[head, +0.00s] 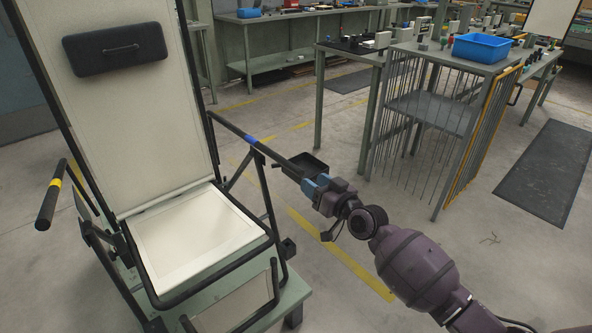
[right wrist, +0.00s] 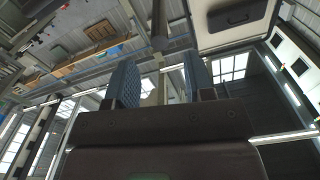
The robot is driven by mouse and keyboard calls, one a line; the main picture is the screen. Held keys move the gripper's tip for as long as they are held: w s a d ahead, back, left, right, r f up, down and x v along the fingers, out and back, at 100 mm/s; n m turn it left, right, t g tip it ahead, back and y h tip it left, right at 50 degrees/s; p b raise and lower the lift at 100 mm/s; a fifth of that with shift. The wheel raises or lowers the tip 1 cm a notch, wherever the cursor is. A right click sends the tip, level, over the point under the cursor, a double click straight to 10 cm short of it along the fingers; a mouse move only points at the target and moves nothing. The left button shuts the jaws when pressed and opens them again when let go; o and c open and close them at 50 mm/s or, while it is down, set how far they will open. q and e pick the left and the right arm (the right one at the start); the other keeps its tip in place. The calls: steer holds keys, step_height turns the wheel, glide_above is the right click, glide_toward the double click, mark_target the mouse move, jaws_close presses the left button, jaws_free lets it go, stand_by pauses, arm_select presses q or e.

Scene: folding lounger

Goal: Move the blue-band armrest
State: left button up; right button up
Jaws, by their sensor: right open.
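The lounger (head: 165,110) with cream panels and a dark frame stands at the left in the head view. Its blue-band armrest (head: 230,126) is a dark bar on the right side, with a blue band (head: 250,140) near its middle, sloping down toward my right gripper (head: 312,187). My right gripper is open, with its blue fingers at the bar's near end. In the right wrist view, a dark bar (right wrist: 160,22) shows beyond and between the two open fingers (right wrist: 160,82). I cannot tell whether they touch it. My left gripper is not in view.
The yellow-band armrest (head: 48,205) is on the lounger's left. A black tray-like object (head: 308,162) shows just behind my right gripper. A wire-sided bench (head: 425,120) with a blue bin (head: 482,48) stands at the back right. The floor between is mostly clear.

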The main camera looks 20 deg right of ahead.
mark_target(296, 167)
steer(key=b+x, duration=0.1)
steer(key=x, duration=0.5)
steer(key=shift+w+f, duration=0.15)
steer(key=shift+f, duration=0.05)
steer(key=shift+x, duration=0.85)
steer(key=shift+r, duration=0.15)
steer(key=shift+c, duration=0.5)
jaws_close()
